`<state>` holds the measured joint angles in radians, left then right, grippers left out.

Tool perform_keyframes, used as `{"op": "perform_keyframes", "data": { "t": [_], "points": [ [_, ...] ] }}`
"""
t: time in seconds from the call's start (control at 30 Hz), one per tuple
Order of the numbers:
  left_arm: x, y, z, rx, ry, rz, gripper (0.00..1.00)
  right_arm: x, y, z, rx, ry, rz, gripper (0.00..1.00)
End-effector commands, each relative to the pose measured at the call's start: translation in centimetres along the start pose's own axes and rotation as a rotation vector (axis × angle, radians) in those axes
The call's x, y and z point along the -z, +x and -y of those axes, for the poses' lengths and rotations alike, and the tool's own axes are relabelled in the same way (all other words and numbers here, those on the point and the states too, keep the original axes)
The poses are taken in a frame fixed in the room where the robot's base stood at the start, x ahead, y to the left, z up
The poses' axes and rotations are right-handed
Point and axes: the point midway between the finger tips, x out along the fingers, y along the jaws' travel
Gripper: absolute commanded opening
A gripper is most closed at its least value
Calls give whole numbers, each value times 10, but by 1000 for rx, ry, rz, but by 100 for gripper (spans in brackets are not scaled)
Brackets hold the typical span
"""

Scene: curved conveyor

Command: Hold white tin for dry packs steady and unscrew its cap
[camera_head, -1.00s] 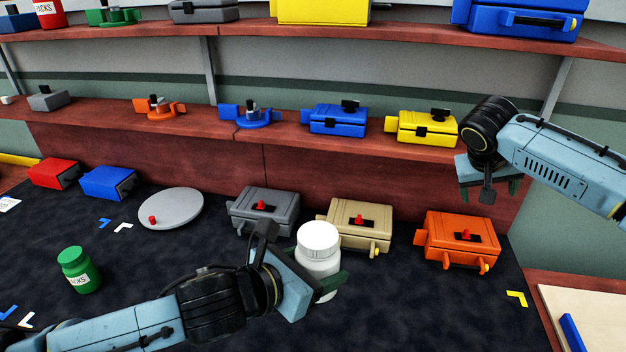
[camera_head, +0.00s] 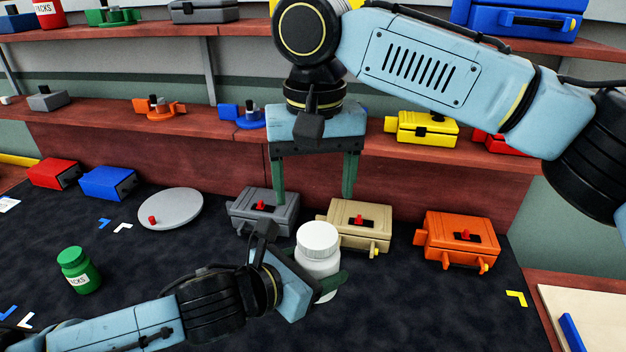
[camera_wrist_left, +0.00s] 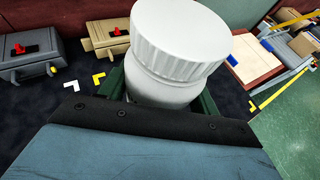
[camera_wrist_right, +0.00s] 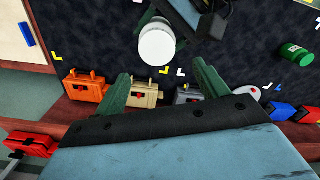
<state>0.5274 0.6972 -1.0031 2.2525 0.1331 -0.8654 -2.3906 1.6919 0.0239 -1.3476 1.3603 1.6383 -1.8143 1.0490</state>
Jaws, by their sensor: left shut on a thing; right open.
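The white tin (camera_head: 318,262) stands upright on the dark mat with its ribbed white cap (camera_head: 318,238) on top. In the left wrist view the cap (camera_wrist_left: 180,40) fills the upper middle. My left gripper (camera_head: 325,290) is shut around the tin's body below the cap, coming from the left. My right gripper (camera_head: 315,190) is open, fingers pointing down, above and behind the tin, apart from it. In the right wrist view the cap (camera_wrist_right: 157,47) shows beyond the open fingertips, with nothing between them. The lower tin is partly hidden by my left gripper.
Behind the tin stand a grey box (camera_head: 265,208), a beige box (camera_head: 355,222) and an orange box (camera_head: 462,240). A green jar (camera_head: 79,270) and a grey disc (camera_head: 171,208) are to the left. Shelves run along the back. The mat right of the tin is clear.

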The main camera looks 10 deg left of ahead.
Motion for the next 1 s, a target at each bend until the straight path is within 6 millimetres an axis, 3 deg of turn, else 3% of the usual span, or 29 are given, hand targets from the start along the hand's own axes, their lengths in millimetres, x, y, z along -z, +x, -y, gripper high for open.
{"op": "perform_keyframes", "data": {
  "t": [0.13, 0.6, 0.97, 1.0],
  "points": [
    [0, 0, 0, 0, 0, 1, 0, -4, 10, 4, 0, -7, 9, 73],
    [0, 0, 0, 0, 0, 1, 0, -3, 73, 3, 0, -4, 7, 73],
    [0, 0, 0, 0, 0, 1, 0, -3, 79, 3, 1, -4, 6, 73],
    [0, 0, 0, 0, 0, 1, 0, -3, 79, 3, 1, -4, 6, 69]
  ]
}}
